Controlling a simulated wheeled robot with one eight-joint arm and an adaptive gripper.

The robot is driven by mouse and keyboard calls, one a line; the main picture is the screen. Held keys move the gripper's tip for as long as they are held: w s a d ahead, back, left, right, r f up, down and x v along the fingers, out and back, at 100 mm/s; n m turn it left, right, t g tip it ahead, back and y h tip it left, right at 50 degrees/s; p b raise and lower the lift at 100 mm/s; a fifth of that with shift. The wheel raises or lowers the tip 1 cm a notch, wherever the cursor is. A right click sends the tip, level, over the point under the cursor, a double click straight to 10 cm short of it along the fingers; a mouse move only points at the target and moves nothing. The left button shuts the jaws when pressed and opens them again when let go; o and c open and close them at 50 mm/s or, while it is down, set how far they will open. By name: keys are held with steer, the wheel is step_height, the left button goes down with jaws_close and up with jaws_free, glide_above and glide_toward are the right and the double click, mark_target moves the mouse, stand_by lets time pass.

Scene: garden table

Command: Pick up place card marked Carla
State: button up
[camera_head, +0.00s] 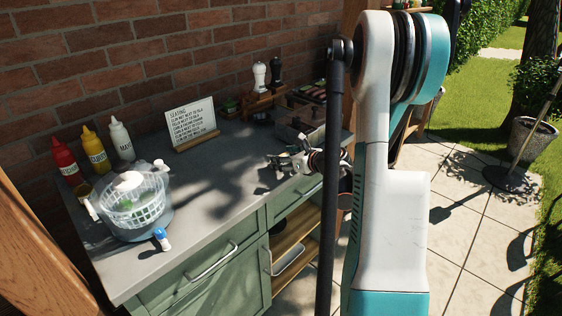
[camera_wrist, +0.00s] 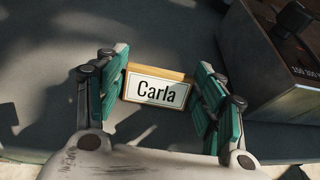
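The place card marked Carla (camera_wrist: 158,92) is a white card with a dark border and black lettering on a wooden holder, in the middle of the wrist view. My gripper (camera_wrist: 162,82) is open, with a teal-padded finger on each side of the card. The fingers are close to the card's ends; I cannot tell whether either one touches. In the head view my gripper (camera_head: 300,162) is low over the grey counter (camera_head: 225,185) near its right end. The card cannot be made out there.
A dark box (camera_wrist: 265,60) stands to the right in the wrist view, close to my right finger. A seating sign (camera_head: 192,120) stands at the wall. A salad spinner (camera_head: 135,205), sauce bottles (camera_head: 95,148) and a small blue-capped bottle (camera_head: 162,240) are at the left. The counter's middle is clear.

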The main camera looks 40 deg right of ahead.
steer(key=shift+c, duration=1.2)
